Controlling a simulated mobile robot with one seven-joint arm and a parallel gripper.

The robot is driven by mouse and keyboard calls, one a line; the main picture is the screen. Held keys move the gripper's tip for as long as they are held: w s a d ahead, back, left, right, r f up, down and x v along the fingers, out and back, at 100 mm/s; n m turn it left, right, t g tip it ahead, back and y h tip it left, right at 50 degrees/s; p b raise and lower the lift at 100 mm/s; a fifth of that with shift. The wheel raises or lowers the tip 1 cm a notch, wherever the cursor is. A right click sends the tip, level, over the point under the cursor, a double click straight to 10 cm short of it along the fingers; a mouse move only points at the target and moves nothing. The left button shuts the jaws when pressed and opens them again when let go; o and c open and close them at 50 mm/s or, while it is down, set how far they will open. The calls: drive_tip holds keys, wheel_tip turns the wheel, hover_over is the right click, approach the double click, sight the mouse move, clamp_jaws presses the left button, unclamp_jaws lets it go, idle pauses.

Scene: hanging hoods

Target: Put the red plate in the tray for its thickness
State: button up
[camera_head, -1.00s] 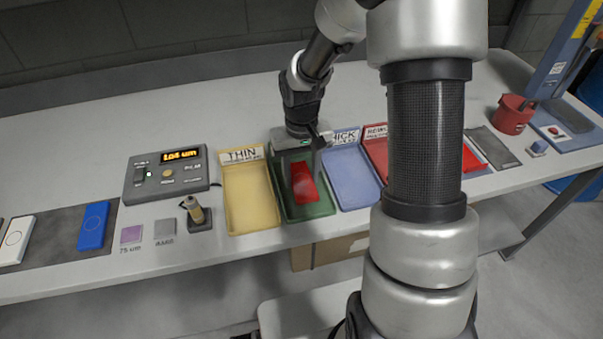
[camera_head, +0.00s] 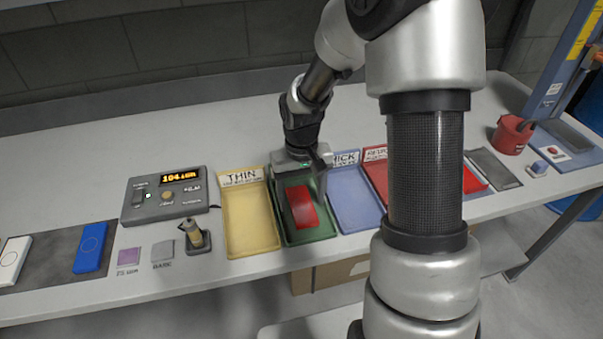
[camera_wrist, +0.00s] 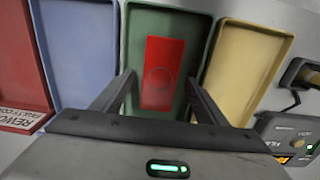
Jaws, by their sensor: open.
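The red plate (camera_head: 301,207) lies in the green tray (camera_head: 329,231), whose label is hidden behind my gripper. In the wrist view the red plate (camera_wrist: 162,72) lies flat in the green tray (camera_wrist: 136,35), with a faint round mark on it. My gripper (camera_wrist: 160,88) is open above the green tray, its fingers apart at either side of the plate in the picture and not holding it. The yellow tray (camera_head: 249,225) marked THIN stands at the left. The blue tray (camera_head: 354,203), with a partly covered label ending in "ICK", stands at the right.
A red tray (camera_head: 376,178) with a partly hidden REWORK label is right of the blue one, partly behind my arm. A gauge box (camera_head: 166,197) reads about 104 µm. A blue plate (camera_head: 91,247) and a white plate (camera_head: 14,260) lie on a dark mat. A red pot (camera_head: 511,136) stands far right.

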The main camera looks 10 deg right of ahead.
wheel_tip(320, 180, up, 17)
drive_tip(key=p, duration=0.2)
drive_tip(key=shift+f, duration=0.2)
